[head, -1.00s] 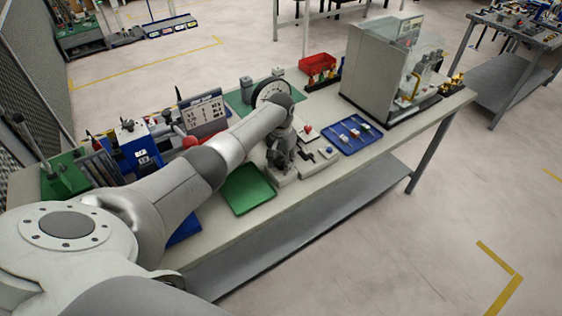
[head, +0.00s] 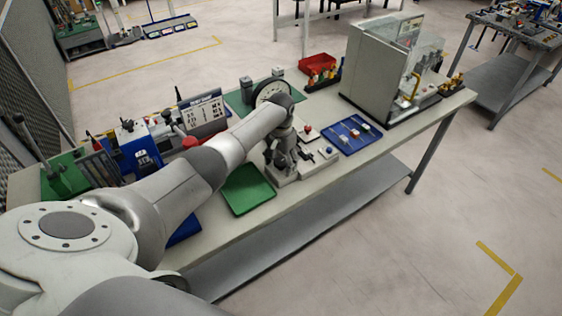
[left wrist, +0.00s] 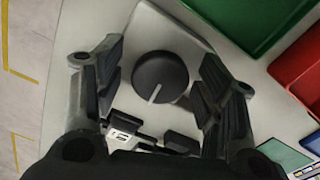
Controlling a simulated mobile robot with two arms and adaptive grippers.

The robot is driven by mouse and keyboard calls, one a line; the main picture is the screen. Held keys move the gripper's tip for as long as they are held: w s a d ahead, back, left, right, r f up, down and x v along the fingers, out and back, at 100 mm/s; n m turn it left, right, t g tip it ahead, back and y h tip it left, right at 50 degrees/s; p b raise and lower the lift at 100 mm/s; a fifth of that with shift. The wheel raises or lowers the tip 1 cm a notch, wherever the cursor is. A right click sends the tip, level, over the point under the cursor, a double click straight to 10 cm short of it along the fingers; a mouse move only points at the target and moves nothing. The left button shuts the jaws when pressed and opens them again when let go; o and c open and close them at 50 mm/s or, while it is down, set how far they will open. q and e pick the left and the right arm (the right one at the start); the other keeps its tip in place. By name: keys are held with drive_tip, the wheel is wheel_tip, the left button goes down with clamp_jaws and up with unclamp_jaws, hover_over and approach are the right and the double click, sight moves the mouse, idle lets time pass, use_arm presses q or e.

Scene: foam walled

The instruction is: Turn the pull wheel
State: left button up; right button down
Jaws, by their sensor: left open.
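In the left wrist view a round black knob (left wrist: 160,77) with a white pointer line sits on a pale base plate (left wrist: 150,25). It is the wheel-like part nearest my gripper; I cannot tell for sure that it is the pull wheel. My left gripper (left wrist: 163,95) is open, with one finger on each side of the knob and gaps visible. In the head view the left gripper (head: 281,156) points down over the pale plate (head: 287,180), and it and the arm hide most of the knob. My right gripper is not in view.
A green tray (head: 247,188) lies left of the gripper, and a blue tray (head: 352,135) with small parts lies right. A red bin (head: 317,64) and a grey machine (head: 375,65) stand behind. A small black part (left wrist: 180,142) lies close to the fingers.

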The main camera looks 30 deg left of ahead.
sight(281, 161)
use_arm(q)
wheel_tip(281, 161, up, 12)
idle(0.6)
idle(0.4)
